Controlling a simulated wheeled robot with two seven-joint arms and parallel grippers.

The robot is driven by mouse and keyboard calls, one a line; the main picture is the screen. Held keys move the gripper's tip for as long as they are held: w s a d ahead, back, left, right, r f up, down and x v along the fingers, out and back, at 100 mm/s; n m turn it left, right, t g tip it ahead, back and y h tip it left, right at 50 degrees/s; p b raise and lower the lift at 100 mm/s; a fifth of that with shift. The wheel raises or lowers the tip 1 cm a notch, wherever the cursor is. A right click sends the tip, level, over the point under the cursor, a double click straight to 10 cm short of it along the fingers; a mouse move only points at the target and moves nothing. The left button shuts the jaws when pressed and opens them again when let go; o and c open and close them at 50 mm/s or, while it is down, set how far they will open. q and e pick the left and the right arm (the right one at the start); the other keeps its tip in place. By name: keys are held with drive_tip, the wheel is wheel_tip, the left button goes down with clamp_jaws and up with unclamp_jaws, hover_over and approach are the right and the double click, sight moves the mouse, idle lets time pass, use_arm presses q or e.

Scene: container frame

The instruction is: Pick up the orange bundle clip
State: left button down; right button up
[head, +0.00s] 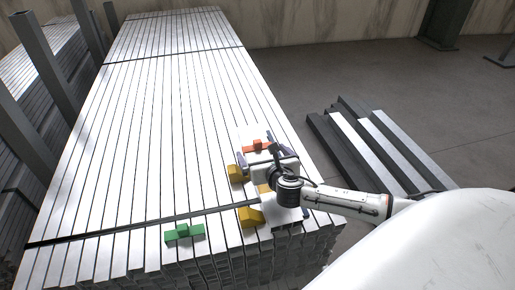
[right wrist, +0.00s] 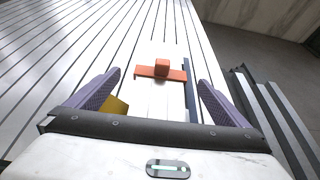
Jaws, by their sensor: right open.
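The orange bundle clip (head: 258,146) is a small bar with a raised block at its middle. It lies on a pale plate on top of the stacked metal bars. In the right wrist view the clip (right wrist: 161,74) sits ahead of my gripper, centred between the purple fingers. My right gripper (head: 267,160) is open and empty, just on the near side of the clip, with a finger to either side. I cannot tell whether the fingers are level with the clip. My left gripper is not in view.
Yellow blocks (head: 250,216) lie close around my right gripper; one (right wrist: 116,105) is near its left finger. A green clip (head: 184,233) lies at the stack's near end. A dark strap (head: 140,223) crosses the bars. Loose beams (head: 375,140) lie on the floor at right. Grey posts (head: 45,65) stand at left.

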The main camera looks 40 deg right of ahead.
sight(259, 146)
drive_tip(key=b+x, duration=0.1)
drive_tip(key=x, duration=0.3)
drive_tip(key=shift+w+d+f+b, duration=0.15)
drive_tip(key=shift+b, duration=0.15)
drive_tip(key=shift+w+d+f, duration=0.1)
drive_tip(key=shift+w+d, duration=0.1)
drive_tip(key=shift+w, duration=0.2)
drive_tip(key=c, duration=1)
drive_tip(key=shift+c, duration=0.2)
